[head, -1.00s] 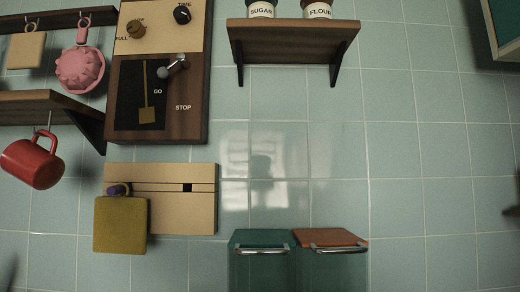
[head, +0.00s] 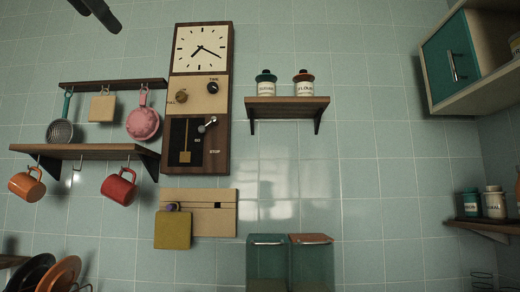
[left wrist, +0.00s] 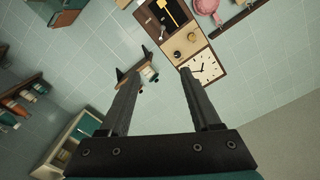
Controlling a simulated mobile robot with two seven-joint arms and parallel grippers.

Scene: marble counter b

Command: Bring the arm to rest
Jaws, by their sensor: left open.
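My left gripper (head: 98,14) shows as dark fingers at the top left of the head view, up in front of the tiled wall and apart from everything. In the left wrist view its two long black fingers (left wrist: 163,72) stand wide apart with nothing between them. The wall clock and a small shelf show beyond the fingers, tilted in that view. My right gripper is not in view.
The tiled wall carries a clock (head: 200,48), a jar shelf (head: 286,102), a mug shelf (head: 85,151) and a teal-doored cabinet (head: 450,58). Teal bins (head: 266,264) stand at the bottom.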

